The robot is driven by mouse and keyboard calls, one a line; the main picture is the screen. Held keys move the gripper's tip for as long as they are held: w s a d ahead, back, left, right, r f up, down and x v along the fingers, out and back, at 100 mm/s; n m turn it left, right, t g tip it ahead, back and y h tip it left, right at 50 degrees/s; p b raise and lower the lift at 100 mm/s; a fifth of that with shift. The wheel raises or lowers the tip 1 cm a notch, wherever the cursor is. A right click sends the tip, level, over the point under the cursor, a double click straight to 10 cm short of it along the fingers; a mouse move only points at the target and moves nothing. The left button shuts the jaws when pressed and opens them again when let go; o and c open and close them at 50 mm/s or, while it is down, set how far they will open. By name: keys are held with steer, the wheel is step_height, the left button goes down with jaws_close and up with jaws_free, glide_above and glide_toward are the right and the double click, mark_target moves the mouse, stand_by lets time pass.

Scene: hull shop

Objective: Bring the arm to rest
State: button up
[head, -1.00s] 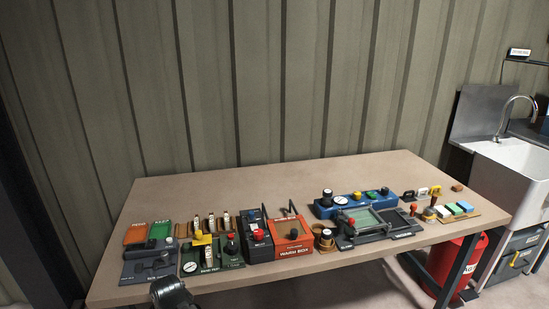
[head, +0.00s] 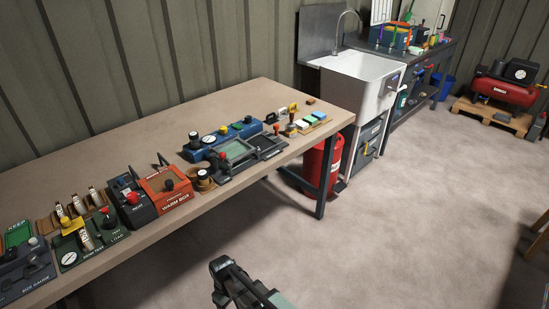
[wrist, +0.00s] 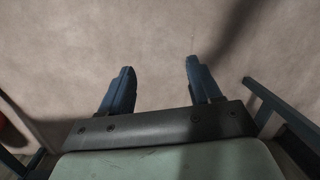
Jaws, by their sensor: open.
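My gripper shows in the wrist view (wrist: 158,75), with its two dark blue fingers spread apart and nothing between them. It faces the bare floor. In the head view, part of my arm (head: 240,285) shows at the bottom middle, over the floor in front of the workbench (head: 140,125). It is clear of the bench and touches nothing that I can see. The fingertips are not clear in the head view.
The bench carries the orange warm box (head: 168,190), a blue panel with knobs (head: 222,140) and several other devices. A red canister (head: 322,165) stands under its right end. A white sink (head: 360,80) and a red compressor (head: 505,90) are further right. The floor (head: 400,210) is open.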

steer(key=s+d+f+m+g, duration=0.1)
steer(key=s+d+f+m, duration=0.2)
steer(key=d, duration=0.7)
steer(key=s+d+f+m+g, duration=0.15)
steer(key=d+f, duration=0.25)
steer(key=d, duration=0.6)
steer(key=s+d+f+m+g, duration=0.2)
steer(key=s+d+m, duration=0.4)
steer(key=s+d, duration=0.8)
steer(key=shift+s+f+m, duration=0.35)
steer(key=shift+s+f, duration=0.15)
steer(key=shift+s, duration=0.1)
steer(key=shift+g, duration=0.25)
steer(key=shift+c, duration=0.3)
